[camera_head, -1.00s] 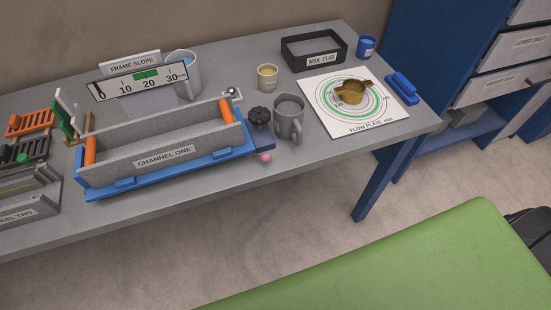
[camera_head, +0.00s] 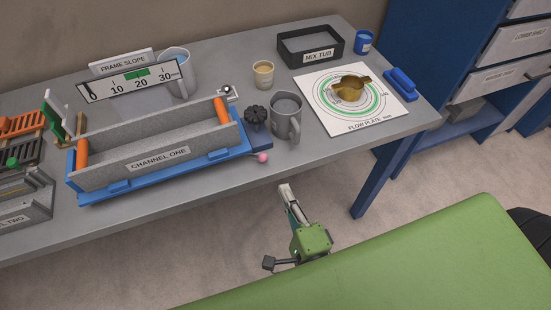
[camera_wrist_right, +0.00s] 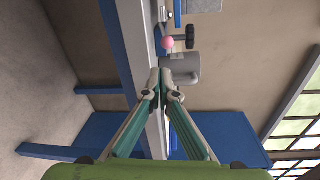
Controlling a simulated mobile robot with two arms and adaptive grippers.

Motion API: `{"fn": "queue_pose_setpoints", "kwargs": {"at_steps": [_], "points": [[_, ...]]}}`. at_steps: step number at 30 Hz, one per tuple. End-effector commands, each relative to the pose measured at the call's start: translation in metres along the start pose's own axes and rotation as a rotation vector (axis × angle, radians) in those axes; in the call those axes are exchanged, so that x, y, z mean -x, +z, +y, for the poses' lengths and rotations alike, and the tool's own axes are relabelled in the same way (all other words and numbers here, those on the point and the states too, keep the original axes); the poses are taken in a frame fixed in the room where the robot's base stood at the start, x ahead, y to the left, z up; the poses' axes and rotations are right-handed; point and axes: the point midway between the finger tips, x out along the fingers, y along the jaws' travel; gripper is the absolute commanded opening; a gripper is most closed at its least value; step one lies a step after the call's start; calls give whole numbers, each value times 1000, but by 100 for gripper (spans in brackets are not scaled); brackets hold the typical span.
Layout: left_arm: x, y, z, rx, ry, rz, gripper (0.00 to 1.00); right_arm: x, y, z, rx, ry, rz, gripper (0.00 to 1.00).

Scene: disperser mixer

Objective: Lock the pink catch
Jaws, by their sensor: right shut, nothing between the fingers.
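The pink catch (camera_head: 263,158) is a small pink ball at the front right corner of the blue channel frame (camera_head: 140,182), just below a black knob (camera_head: 255,114). In the right wrist view the pink ball (camera_wrist_right: 167,43) shows beyond the fingertips, beside a grey mug. My right gripper (camera_head: 287,190) is in front of the table's front edge, below and to the right of the pink ball and apart from it. In the right wrist view its fingertips (camera_wrist_right: 160,88) are together and hold nothing. My left gripper is not in view.
A grey mug (camera_head: 287,116) stands right of the knob. The flow plate (camera_head: 395,108) with a brass cup (camera_head: 350,87) lies further right. A grey trough (camera_head: 110,154) labelled CHANNEL ONE sits in the blue frame. Open floor lies before the table (camera_head: 215,188).

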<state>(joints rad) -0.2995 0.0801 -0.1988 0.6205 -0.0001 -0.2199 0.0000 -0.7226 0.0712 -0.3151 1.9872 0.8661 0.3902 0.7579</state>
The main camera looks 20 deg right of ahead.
Motion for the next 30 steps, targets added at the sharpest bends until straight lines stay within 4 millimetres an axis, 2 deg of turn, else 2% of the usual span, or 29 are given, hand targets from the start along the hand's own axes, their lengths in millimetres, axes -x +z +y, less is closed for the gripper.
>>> {"fn": "queue_pose_setpoints", "kwargs": {"at_steps": [3, 12, 16, 30], "points": [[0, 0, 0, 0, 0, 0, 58, 1, -1, -10, -32, -16, 9, 0], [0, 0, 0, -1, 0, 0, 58, 0, -1, -10, -33, -17, 10, 0], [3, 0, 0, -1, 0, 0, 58, -7, -1, -12, -32, -19, 10, 0], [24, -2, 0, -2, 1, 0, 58, -84, -1, -13, -31, -17, 9, 0]]}}
